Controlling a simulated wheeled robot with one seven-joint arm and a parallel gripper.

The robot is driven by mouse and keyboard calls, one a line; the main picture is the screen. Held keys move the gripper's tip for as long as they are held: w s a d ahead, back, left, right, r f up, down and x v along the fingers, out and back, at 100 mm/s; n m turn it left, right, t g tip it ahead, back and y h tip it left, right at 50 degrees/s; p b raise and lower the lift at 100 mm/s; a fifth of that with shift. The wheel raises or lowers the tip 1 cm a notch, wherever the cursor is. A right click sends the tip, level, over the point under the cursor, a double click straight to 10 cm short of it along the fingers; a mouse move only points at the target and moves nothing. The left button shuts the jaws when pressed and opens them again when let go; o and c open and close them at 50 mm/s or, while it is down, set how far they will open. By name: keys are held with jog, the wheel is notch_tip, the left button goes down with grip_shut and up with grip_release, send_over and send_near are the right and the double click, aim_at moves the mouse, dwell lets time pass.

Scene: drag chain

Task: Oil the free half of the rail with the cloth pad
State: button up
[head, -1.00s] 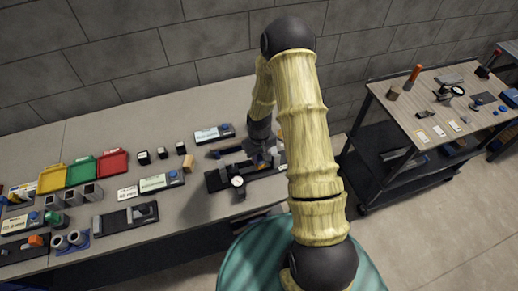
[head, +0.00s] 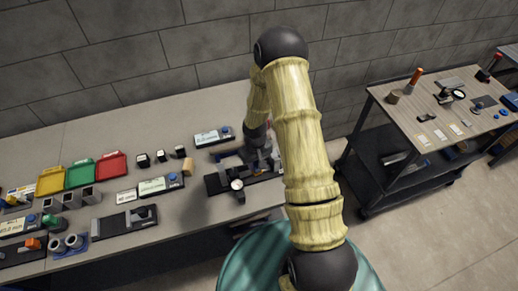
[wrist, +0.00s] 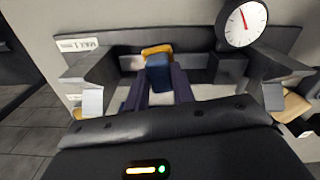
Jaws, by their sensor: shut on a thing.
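My gripper (wrist: 160,95) is low over the black fixture, its two dark fingers shut on a blue block (wrist: 159,72). A yellow-orange piece, which looks like the cloth pad (wrist: 157,50), shows just beyond the block. In the head view, my gripper (head: 264,166) is at the fixture behind the dial gauge (head: 237,184), and my arm hides part of it. The dark bed that seems to carry the rail (head: 215,184) runs left to right under my gripper. I cannot tell whether the pad touches the rail, or which half is free.
The dial gauge (wrist: 242,25) stands close, at upper right in the wrist view. Red (head: 111,166), green (head: 80,174) and yellow bins stand at left on the bench, with several small fixtures in front. A cart (head: 405,115) with tools stands at right. A gap of floor separates bench and cart.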

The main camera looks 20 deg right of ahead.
jog(key=shift+d, duration=1.5)
jog(key=a, duration=0.3)
jog(key=shift+a+b, duration=0.2)
jog(key=shift+b, duration=0.1)
jog(key=shift+a+r, duration=0.15)
jog(key=shift+a, duration=0.5)
notch_tip(320, 180, up, 8)
jog(key=p, duration=0.5)
jog(key=shift+f, duration=0.2)
